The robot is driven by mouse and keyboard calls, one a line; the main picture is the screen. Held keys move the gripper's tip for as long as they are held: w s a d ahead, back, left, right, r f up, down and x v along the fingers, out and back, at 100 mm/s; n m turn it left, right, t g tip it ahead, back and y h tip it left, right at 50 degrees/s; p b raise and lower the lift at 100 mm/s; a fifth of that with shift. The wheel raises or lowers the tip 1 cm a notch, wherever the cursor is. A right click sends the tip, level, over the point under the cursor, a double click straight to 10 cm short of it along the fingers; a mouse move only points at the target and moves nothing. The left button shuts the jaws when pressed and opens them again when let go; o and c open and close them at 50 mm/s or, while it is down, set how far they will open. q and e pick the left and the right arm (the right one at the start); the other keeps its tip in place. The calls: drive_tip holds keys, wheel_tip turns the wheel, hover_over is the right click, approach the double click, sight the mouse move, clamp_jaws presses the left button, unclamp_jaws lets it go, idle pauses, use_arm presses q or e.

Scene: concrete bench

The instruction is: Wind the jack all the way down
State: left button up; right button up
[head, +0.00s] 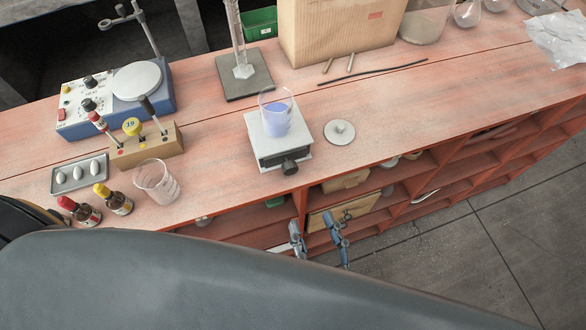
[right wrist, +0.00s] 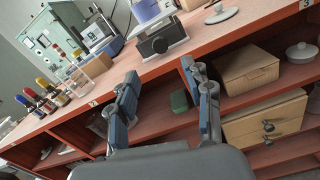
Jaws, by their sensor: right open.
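The jack (head: 262,148) stands near the front edge of the bench, with a pale square top plate and a dark knob (head: 289,167) facing me. A beaker of blue liquid (head: 277,122) stands on its plate. In the right wrist view the jack (right wrist: 172,35) is at the top centre, its knob (right wrist: 158,45) in clear sight. My right gripper (head: 316,228) is open and empty, in front of the bench edge and short of the knob; its spread fingers (right wrist: 158,72) point toward the jack in the right wrist view. My left gripper is not in view.
A round knobbed lid (head: 340,132) lies right of the jack. An empty beaker (head: 157,181), dropper bottles (head: 113,200) and a wooden rack (head: 147,149) stand to the left. A stand base (head: 244,82) is behind. Open shelves with boxes (head: 343,209) lie below the bench edge.

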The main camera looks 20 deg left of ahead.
sight(292, 171)
drive_tip(key=p+x, duration=0.2)
drive_tip(key=x, duration=1)
drive_tip(key=shift+p, duration=0.3)
drive_tip(key=shift+s, duration=0.1)
clamp_jaws()
